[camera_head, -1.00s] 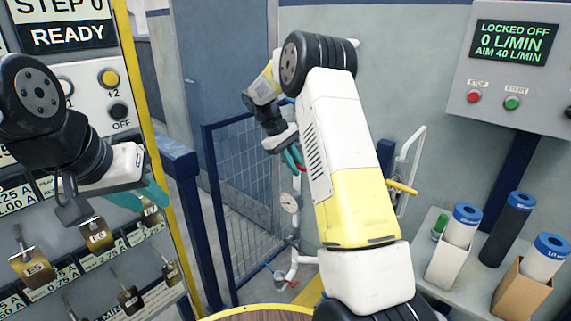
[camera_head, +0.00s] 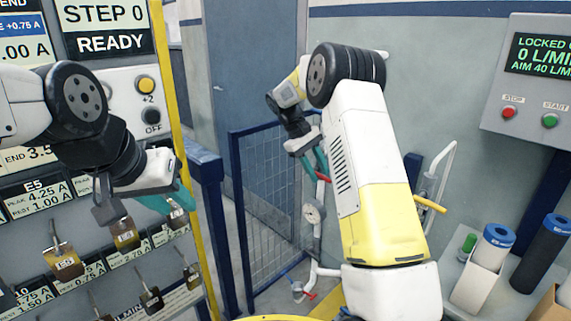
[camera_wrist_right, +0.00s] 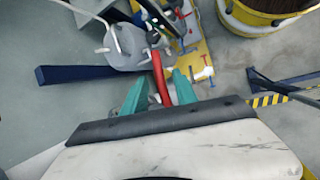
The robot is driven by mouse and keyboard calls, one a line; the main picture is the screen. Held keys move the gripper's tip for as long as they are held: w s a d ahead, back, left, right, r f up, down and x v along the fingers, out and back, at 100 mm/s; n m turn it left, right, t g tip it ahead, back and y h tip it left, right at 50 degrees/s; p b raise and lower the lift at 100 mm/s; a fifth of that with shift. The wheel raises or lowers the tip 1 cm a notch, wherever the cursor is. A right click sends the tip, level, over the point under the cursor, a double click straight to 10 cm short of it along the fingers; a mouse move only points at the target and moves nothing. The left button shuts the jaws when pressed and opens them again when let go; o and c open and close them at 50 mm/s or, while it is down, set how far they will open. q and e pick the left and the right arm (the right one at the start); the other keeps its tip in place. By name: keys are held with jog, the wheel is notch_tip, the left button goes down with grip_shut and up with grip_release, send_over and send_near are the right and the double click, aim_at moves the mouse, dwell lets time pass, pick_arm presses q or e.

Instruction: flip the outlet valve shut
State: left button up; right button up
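A red lever handle (camera_head: 322,177) sits on the upright pipe with a round gauge (camera_head: 312,213), right of the mesh gate. The same red lever shows in the right wrist view (camera_wrist_right: 159,75). My right gripper (camera_head: 318,160) is at this lever. In the right wrist view its teal fingers (camera_wrist_right: 160,88) stand apart with the lever between them, and I see no firm grip. Which handle is the outlet valve is not labelled in view. My left gripper (camera_head: 172,200) is by the tag board at left; its finger gap is unclear.
Lower on the pipework are another red handle (camera_head: 310,296) and a blue one (camera_head: 289,271). A yellow handle (camera_head: 430,204) is right of my right arm. A blue mesh gate (camera_head: 270,205) stands left of the pipe. A control panel (camera_head: 535,85) hangs at right, above several canisters.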

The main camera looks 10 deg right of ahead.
jog(key=shift+v, duration=1.25)
jog(key=w+a, duration=0.4)
jog(key=a, duration=0.7)
jog(key=shift+a, duration=0.15)
jog(key=shift+w+r, duration=0.1)
jog(key=shift+w, duration=0.05)
